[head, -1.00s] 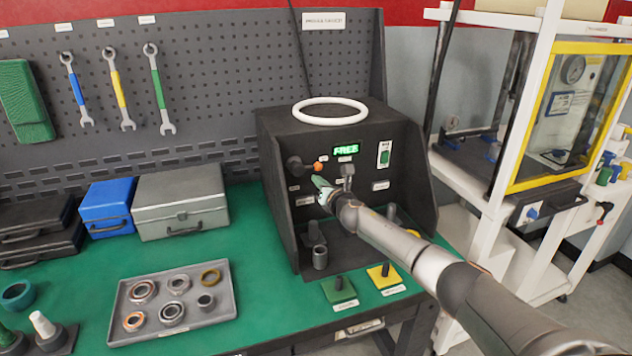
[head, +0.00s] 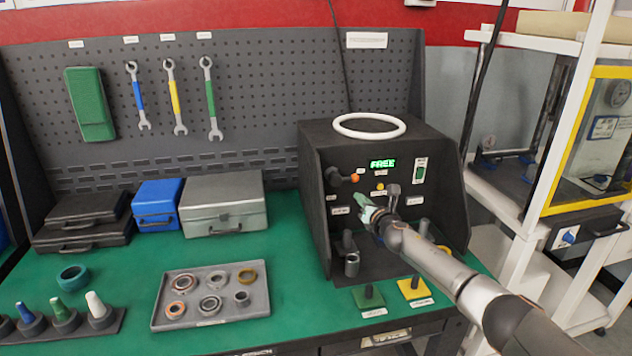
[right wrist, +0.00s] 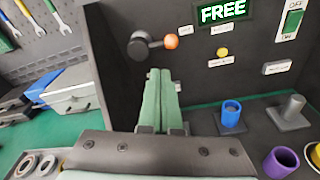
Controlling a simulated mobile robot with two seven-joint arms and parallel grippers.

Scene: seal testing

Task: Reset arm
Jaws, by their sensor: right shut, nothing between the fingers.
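My right gripper (head: 366,207) reaches in from the lower right of the head view, in front of the open face of the black test box (head: 330,160). In the right wrist view its two green fingers (right wrist: 157,98) lie together, shut and empty. They point toward the box's inner panel, below a lever with an orange knob (right wrist: 170,42). The display (right wrist: 223,12) on the panel reads FREE in green. My left gripper is in neither view.
Inside the box stand a blue-topped post (right wrist: 231,113), a grey post (right wrist: 290,110) and a purple cup (right wrist: 281,162). A metal tray with several rings (head: 235,312) lies on the green bench. A white ring (head: 369,126) rests on the box. A white-framed cart (head: 515,240) stands at right.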

